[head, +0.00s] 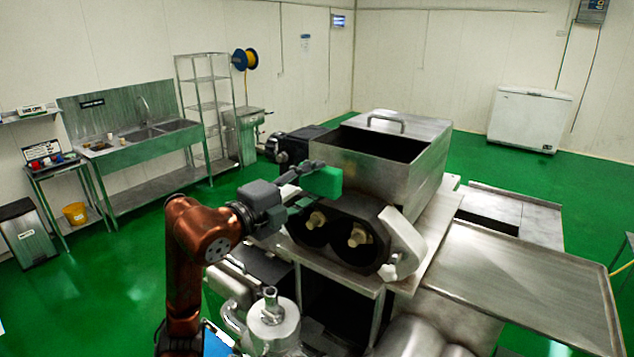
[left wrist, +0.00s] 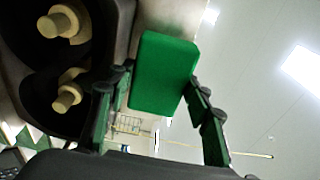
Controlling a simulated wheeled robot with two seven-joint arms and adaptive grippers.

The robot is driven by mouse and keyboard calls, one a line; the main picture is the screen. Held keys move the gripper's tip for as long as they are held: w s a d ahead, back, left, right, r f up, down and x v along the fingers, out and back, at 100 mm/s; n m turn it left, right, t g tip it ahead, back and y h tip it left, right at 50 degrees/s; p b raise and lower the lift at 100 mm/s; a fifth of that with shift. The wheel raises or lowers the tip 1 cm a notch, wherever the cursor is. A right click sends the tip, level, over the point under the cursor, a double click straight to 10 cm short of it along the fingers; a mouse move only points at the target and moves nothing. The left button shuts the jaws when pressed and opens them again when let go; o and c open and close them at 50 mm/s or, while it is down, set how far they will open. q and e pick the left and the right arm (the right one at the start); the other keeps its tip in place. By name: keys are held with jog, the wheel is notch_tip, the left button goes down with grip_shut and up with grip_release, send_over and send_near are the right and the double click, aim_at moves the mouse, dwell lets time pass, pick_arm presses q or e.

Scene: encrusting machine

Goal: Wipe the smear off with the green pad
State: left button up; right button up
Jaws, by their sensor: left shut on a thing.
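The green pad (head: 323,182) is held at the tips of my left gripper (head: 305,188), in front of the steel hopper (head: 375,178) of the encrusting machine. In the left wrist view the green pad (left wrist: 163,73) sits between the two fingers of my left gripper (left wrist: 155,95), with its face toward the machine. The pad is close to the hopper's wall; I cannot tell whether it touches. No smear can be made out in either view. My right gripper is not in view.
Below the pad is the dark twin-roller housing (head: 338,236) with two pale knobs. A steel canister (head: 272,325) stands in front. A flat steel tray (head: 525,285) extends to the right. A sink bench (head: 145,150) stands at the back left.

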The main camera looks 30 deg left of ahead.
aim_at(340, 166)
pick_arm(q)
jog(key=shift+a+p+x, duration=0.2)
jog(key=shift+x, duration=1.1)
jog(key=shift+a+p+x, duration=0.15)
jog(key=shift+x, duration=1.2)
jog(key=shift+x, duration=1.1)
jog(key=shift+a, duration=0.15)
jog(key=shift+s+d, duration=0.15)
jog(key=shift+d, duration=0.75)
jog(key=shift+s+d, duration=0.2)
jog(key=shift+d, duration=0.9)
jog(key=shift+w+a, duration=0.2)
jog(key=shift+a, duration=0.85)
jog(key=shift+w+a, duration=0.2)
jog(key=shift+a, duration=0.8)
